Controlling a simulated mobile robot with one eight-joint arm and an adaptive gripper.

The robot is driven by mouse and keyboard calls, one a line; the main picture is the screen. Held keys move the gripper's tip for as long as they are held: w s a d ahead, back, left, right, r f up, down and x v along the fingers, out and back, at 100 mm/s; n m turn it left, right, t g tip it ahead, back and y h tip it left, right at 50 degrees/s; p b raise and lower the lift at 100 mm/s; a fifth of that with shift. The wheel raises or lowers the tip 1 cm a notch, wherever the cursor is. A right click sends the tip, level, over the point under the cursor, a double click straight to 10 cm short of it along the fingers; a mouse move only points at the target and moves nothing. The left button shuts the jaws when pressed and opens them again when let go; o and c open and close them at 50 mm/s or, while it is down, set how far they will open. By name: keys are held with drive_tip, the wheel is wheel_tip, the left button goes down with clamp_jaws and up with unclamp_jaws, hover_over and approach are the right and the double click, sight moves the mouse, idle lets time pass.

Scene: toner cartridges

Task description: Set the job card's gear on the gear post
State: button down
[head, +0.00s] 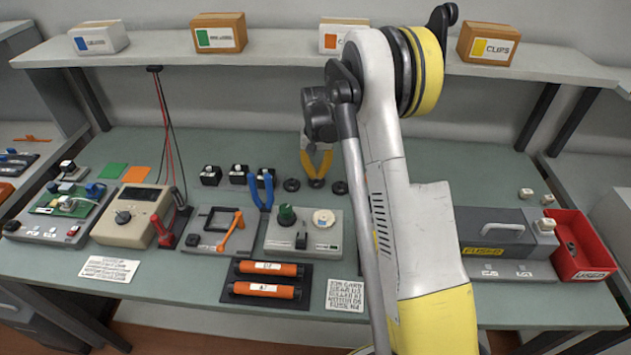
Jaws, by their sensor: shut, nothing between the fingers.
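Several small dark rings that look like gears lie in a row at the back of the bench: a left one (291,185), a middle one (316,183) and a right one (340,187). Their differences are too small to tell. A printed card (344,295), perhaps the job card, lies at the front; I cannot read its text surely. I cannot tell which part is the gear post.
Two orange cartridges (265,268) lie on a dark tray. A beige meter (131,216) is left; a red bin (584,248) is right. My arm hides the bench's right middle.

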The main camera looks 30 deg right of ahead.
drive_tip(key=shift+r+p, duration=0.55)
drive_tip(key=shift+r, duration=0.45)
idle(0.3)
drive_tip(key=c, duration=1.3)
unclamp_jaws()
drive_tip(key=shift+c, duration=0.2)
drive_tip(key=shift+r, duration=0.1)
drive_tip(key=shift+r+p, duration=1.7)
drive_tip(key=shift+r, duration=1.25)
